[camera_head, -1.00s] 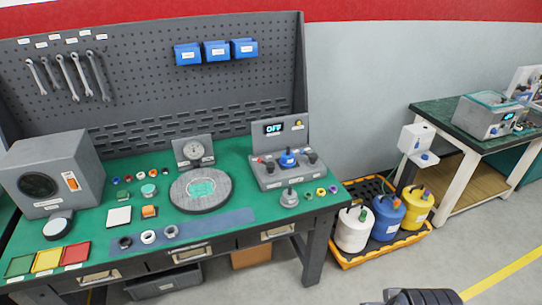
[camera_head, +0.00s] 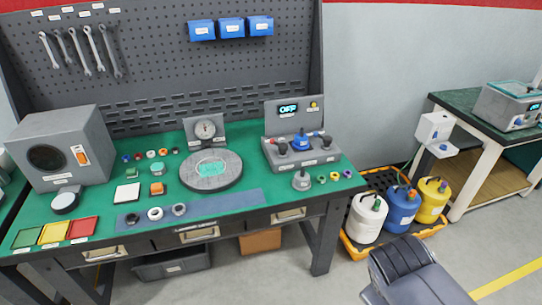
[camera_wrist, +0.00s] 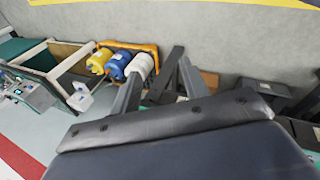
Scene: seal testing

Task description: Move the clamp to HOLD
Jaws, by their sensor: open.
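A grey control unit (camera_head: 300,150) stands at the back right of the green workbench, with an upright panel whose display (camera_head: 289,109) reads OFF. On its sloped base are a blue part (camera_head: 301,141) in the middle and dark knobs on both sides. I cannot tell which part is the clamp, and its labels are too small to read. My gripper (camera_wrist: 161,70) is open and empty in the wrist view, its two fingers apart above the floor. It is well away from the control unit, which I cannot make out in that view.
A round grey plate (camera_head: 225,180), a dial gauge (camera_head: 206,129) and several small parts lie on the workbench (camera_head: 240,212). White, blue (camera_head: 401,210) and yellow containers stand in a yellow-edged tray right of it. A side table (camera_head: 480,118) stands further right.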

